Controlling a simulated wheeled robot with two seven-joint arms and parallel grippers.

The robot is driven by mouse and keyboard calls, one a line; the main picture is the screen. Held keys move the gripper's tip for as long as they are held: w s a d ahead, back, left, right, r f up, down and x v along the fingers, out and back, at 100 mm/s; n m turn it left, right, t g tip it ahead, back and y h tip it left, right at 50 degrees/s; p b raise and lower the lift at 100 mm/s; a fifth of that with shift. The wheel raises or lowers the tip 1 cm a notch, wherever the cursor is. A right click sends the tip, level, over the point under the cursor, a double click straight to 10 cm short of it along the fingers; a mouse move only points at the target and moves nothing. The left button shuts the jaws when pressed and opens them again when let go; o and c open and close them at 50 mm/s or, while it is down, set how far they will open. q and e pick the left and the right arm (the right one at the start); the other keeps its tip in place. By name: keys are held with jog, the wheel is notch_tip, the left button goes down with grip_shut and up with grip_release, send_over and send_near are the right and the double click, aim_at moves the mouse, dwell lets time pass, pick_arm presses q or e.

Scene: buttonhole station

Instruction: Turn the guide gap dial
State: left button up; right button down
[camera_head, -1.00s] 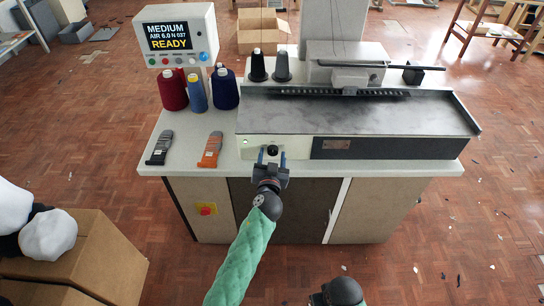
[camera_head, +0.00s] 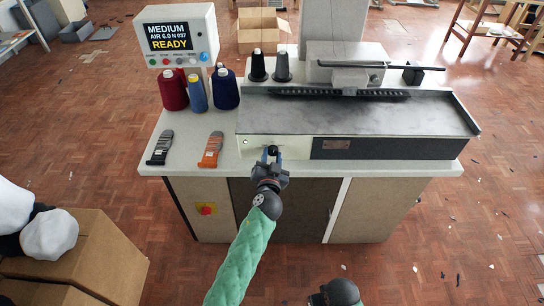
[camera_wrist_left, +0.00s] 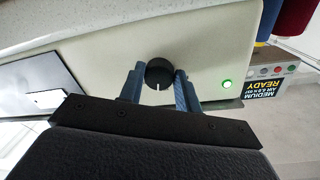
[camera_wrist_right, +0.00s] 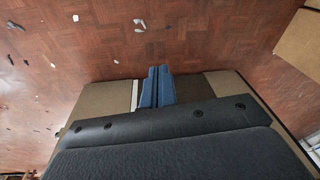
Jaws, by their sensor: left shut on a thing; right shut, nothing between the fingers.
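The guide gap dial (camera_head: 272,150) is a small black knob on the pale front panel of the machine. In the left wrist view the dial (camera_wrist_left: 158,74) shows a white pointer mark toward the bottom of the picture. My left gripper (camera_head: 271,157) has its blue fingers on both sides of the dial and is shut on it. Its fingers also show in the left wrist view (camera_wrist_left: 160,88). My right gripper (camera_wrist_right: 156,86) is shut and empty, with its fingers together, and hangs low in front of the cabinet.
A lit green button (camera_wrist_left: 227,84) sits on the panel near the dial. Orange (camera_head: 211,150) and grey-black (camera_head: 160,148) tools lie on the table to the left. Thread cones (camera_head: 226,90) and a screen reading READY (camera_head: 172,37) stand behind.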

pick_arm(q)
jog(key=m+p, duration=0.1)
jog(key=m, duration=0.3)
jog(key=m+p, duration=0.1)
jog(key=m, duration=0.2)
jog(key=shift+r+m+y+p, duration=0.2)
jog(key=shift+m+y+p, duration=0.1)
jog(key=shift+m, duration=0.8)
pick_arm(e)
notch_tip(320, 180, down, 14)
jog(key=s+d, duration=0.1)
jog(key=s, duration=0.1)
jog(key=shift+d+r, duration=0.2)
jog(key=shift+f, duration=0.1)
pick_arm(q)
jog(key=o, duration=0.9)
jog(key=shift+o, duration=0.4)
